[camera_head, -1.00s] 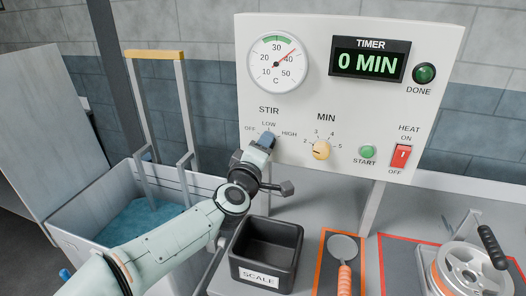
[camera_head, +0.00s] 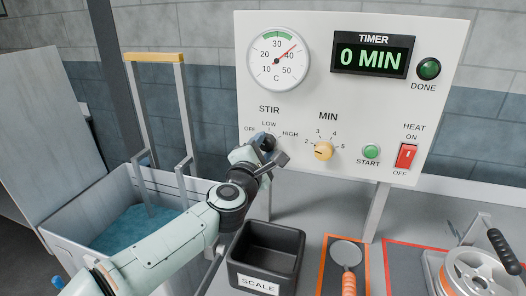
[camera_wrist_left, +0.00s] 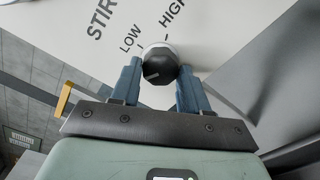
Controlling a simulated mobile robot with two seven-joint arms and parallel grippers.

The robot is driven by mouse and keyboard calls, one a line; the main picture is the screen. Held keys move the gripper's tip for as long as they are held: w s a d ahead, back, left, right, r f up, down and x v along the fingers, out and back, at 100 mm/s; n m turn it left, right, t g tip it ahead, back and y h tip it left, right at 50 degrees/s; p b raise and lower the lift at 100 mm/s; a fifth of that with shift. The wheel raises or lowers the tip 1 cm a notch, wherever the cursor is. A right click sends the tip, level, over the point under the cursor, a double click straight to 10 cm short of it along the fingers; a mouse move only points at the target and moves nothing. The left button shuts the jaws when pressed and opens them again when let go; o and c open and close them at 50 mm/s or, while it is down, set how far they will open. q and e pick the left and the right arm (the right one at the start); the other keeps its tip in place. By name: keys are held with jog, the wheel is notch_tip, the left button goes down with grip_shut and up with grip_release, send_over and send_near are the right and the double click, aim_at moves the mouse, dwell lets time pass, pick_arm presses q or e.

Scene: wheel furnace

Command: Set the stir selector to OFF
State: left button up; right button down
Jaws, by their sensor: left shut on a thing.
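The stir selector (camera_head: 268,143) is a dark knob under the STIR label on the white panel, with OFF, LOW and HIGH around it. In the left wrist view the black faceted knob (camera_wrist_left: 160,66) sits between the two blue fingers of my left gripper (camera_wrist_left: 160,78), which is shut on it. The pale mark on the knob points left and slightly down, to the side of LOW away from HIGH. The OFF label is hidden in that view. In the head view my left gripper (camera_head: 262,153) is at the knob, partly covering it. My right gripper is out of view.
The panel (camera_head: 335,109) also has the yellow MIN knob (camera_head: 323,151), green START button (camera_head: 371,151) and red HEAT switch (camera_head: 405,156) to the right. Below stand a black SCALE bin (camera_head: 263,240) and a ladle (camera_head: 346,253). A large tub (camera_head: 75,235) is at left.

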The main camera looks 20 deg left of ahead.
pick_arm(q)
jog(key=shift+n, duration=0.5)
jog(key=o, duration=1)
jog(key=shift+o, duration=0.2)
jog(key=shift+s, duration=0.15)
jog(key=s+b, duration=0.1)
jog(key=s, duration=1.2)
jog(key=shift+a, duration=0.2)
